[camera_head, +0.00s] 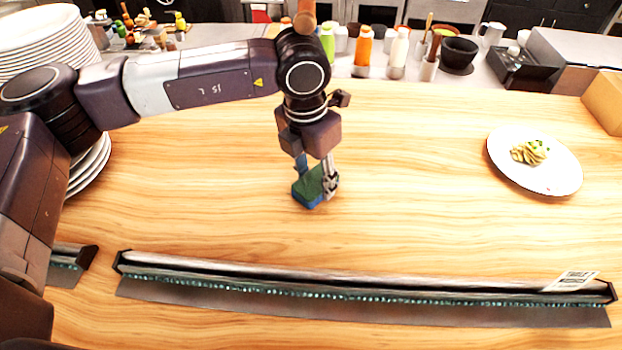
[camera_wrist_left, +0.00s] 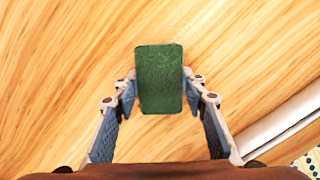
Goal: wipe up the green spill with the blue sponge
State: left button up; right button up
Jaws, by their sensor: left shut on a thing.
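The sponge (camera_head: 308,188) has a blue body and a green upper face, and it is at the middle of the wooden counter. My left gripper (camera_head: 315,178) points down and is shut on it, one finger on each side. In the left wrist view the sponge's green face (camera_wrist_left: 160,78) shows between the two fingers (camera_wrist_left: 159,95). I cannot tell whether the sponge touches the counter or is just above it. No green spill shows on the bare wood in either view. My right gripper is not in view.
A white plate of food (camera_head: 555,180) sits at the right. A long metal rail (camera_head: 370,283) crosses the front. Stacked plates (camera_head: 92,165) stand at the left, partly behind my arm. Bottles (camera_head: 363,52) and a black bowl (camera_head: 458,54) line the back. Wood around the sponge is clear.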

aim_at(299, 179)
pick_arm(q)
jog(key=shift+a+b, duration=0.3)
jog(key=shift+a, duration=0.1)
jog(key=shift+a+r+b, duration=0.1)
jog(key=shift+a+b, duration=0.2)
jog(key=shift+a, duration=1.15)
jog(key=shift+a+b, duration=0.25)
jog(key=shift+b, duration=0.1)
jog(key=shift+a+b, duration=0.4)
jog(key=shift+a, duration=1.1)
jog(key=shift+a+b, duration=0.15)
jog(key=shift+b, duration=0.2)
jog(key=shift+f+b, duration=0.25)
jog(key=shift+b, duration=0.15)
jog(key=shift+d+r+b, duration=0.1)
jog(key=shift+d+b, duration=0.45)
jog(key=shift+d, duration=1.6)
